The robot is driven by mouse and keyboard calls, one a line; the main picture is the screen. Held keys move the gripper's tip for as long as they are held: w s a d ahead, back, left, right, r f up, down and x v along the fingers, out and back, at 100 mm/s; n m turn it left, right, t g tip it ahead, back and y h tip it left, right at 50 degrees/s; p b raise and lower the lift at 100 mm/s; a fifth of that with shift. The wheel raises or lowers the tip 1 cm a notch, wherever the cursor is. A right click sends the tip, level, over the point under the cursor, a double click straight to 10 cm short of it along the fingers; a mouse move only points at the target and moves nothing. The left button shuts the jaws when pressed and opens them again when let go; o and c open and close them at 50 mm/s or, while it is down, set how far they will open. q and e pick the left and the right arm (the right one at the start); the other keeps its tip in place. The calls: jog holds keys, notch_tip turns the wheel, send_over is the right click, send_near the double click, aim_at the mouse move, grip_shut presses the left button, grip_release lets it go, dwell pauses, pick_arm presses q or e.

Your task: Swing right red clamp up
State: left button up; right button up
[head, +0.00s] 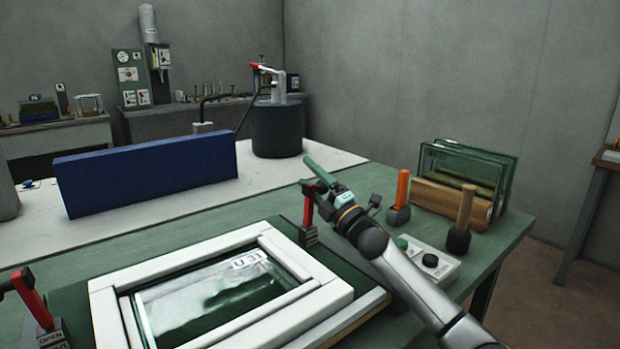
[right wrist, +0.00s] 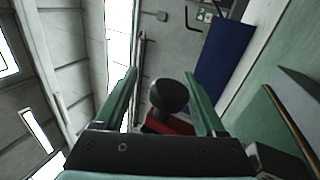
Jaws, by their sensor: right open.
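The right red clamp (head: 308,206) stands beside the far right corner of the white frame (head: 335,297). Its red part looks roughly upright in the head view. My right gripper (head: 312,174) is open at the top of this clamp. In the right wrist view, the clamp's black knob (right wrist: 168,95) lies between the two green fingers of the gripper (right wrist: 160,78), with gaps on both sides. Some red of the clamp shows below the knob. The wrist hides part of the clamp's base. My left gripper is not in view.
Another red clamp (head: 30,298) is at the left edge, on a block marked OPEN. A glass pane (head: 215,300) lies inside the frame. A button box (head: 433,262), orange-handled tool (head: 402,190), wooden-handled tool (head: 465,208) and glass rack (head: 455,205) stand at right. A blue panel (head: 150,175) stands behind.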

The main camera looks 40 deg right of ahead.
jog(key=shift+s+f, duration=0.4)
jog(key=shift+s, duration=0.2)
jog(key=v, duration=1.1)
jog(key=shift+b, duration=0.3)
jog(key=shift+s, duration=0.1)
